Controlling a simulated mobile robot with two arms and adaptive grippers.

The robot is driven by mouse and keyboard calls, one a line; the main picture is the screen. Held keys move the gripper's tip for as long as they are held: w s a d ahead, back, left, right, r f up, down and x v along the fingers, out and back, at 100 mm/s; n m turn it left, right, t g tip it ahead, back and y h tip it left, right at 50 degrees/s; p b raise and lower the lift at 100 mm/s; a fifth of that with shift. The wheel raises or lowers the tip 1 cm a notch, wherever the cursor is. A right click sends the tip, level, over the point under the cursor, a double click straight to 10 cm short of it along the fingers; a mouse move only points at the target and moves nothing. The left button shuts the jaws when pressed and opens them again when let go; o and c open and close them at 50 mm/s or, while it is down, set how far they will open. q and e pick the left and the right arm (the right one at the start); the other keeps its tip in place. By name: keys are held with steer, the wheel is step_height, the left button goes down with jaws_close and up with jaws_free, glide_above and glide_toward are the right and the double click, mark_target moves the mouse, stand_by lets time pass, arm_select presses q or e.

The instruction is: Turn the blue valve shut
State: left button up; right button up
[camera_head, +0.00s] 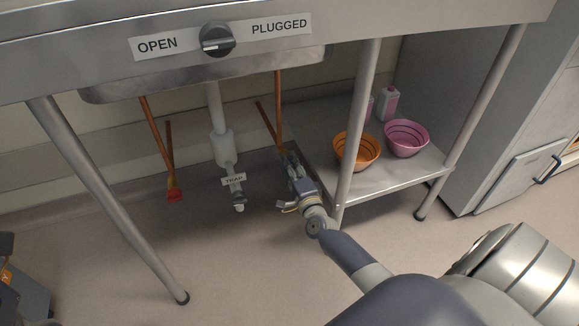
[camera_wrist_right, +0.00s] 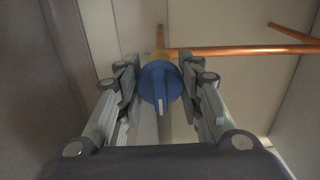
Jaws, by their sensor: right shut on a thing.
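The blue valve (camera_wrist_right: 161,84) shows in the right wrist view as a round blue knob with a white mark pointing down. It sits on a pipe, with a yellow part just above it. My right gripper (camera_wrist_right: 160,92) has its two fingers on either side of the knob, shut on it. In the head view my right gripper (camera_head: 288,163) reaches under the sink beside the right copper pipe (camera_head: 278,110), and it hides the valve there.
A red valve (camera_head: 174,195) is on the left copper pipe. A metal leg (camera_head: 358,120) and a low shelf (camera_head: 395,180) with an orange bowl (camera_head: 357,151) and a pink bowl (camera_head: 406,138) stand right of my arm.

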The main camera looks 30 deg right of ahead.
stand_by(0.3)
steer(key=o, duration=1.1)
steer(key=v, duration=1.2)
